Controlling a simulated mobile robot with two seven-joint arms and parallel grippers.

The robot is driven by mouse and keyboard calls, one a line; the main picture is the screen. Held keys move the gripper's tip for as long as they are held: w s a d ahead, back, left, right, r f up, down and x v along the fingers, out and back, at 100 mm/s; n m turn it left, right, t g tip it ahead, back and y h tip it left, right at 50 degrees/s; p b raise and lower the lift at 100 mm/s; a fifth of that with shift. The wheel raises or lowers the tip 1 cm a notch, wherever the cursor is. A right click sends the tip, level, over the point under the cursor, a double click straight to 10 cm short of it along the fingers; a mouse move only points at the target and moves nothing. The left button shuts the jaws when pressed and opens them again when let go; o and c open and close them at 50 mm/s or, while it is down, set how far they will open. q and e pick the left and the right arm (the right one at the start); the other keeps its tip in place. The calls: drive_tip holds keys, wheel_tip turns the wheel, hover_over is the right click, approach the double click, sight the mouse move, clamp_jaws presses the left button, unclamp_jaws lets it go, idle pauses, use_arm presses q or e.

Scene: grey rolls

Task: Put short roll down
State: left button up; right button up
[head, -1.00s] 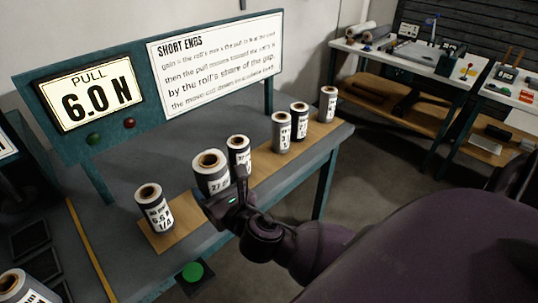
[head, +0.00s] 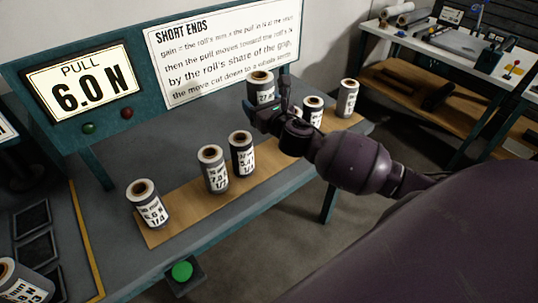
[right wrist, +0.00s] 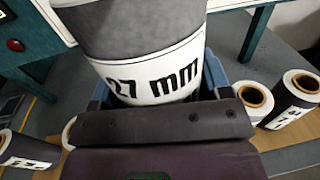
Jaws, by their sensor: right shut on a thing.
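My right gripper (head: 268,106) is shut on a grey roll (head: 261,86) with a brown core and a white label. In the right wrist view the held roll (right wrist: 150,55) stands upright between the fingers (right wrist: 155,105), its label reading "27 mm". It appears raised over the far half of the wooden strip (head: 190,212); the gripper hides its lower end, so I cannot tell its exact height. On the strip stand a roll (head: 148,207) at the near end, a grey roll (head: 214,172), a dark roll (head: 242,155), another dark roll (head: 312,112) and a grey roll (head: 347,99).
A panel with a "PULL 6.0 N" display (head: 90,83) and a "SHORT ENDS" sign (head: 225,50) stands behind the bench. A green button (head: 182,271) is at the front edge. Another roll (head: 25,282) is at lower left. Bare grey bench lies left of the strip.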

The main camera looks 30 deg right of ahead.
drive_tip(key=w+d+r, duration=0.2)
drive_tip(key=d, duration=0.1)
drive_tip(key=shift+m+h, duration=0.3)
drive_tip(key=f+b, duration=0.3)
drive_tip(key=f, duration=0.7)
drive_tip(key=f+b, duration=0.4)
drive_tip(key=f, duration=0.6)
drive_tip(key=shift+w+d, duration=0.1)
drive_tip(key=shift+d, duration=0.1)
drive_tip(key=shift+f, duration=0.15)
drive_tip(key=shift+r, duration=0.2)
drive_tip(key=shift+f+b, duration=0.1)
drive_tip(key=shift+b, duration=0.2)
drive_tip(key=o, duration=0.6)
use_arm(q)
wheel_tip(320, 180, down, 8)
drive_tip(key=shift+s+g, duration=0.2)
drive_tip(key=shift+g, duration=0.1)
use_arm(e)
drive_tip(key=o, duration=0.4)
use_arm(q)
drive_tip(key=shift+d+r, duration=0.1)
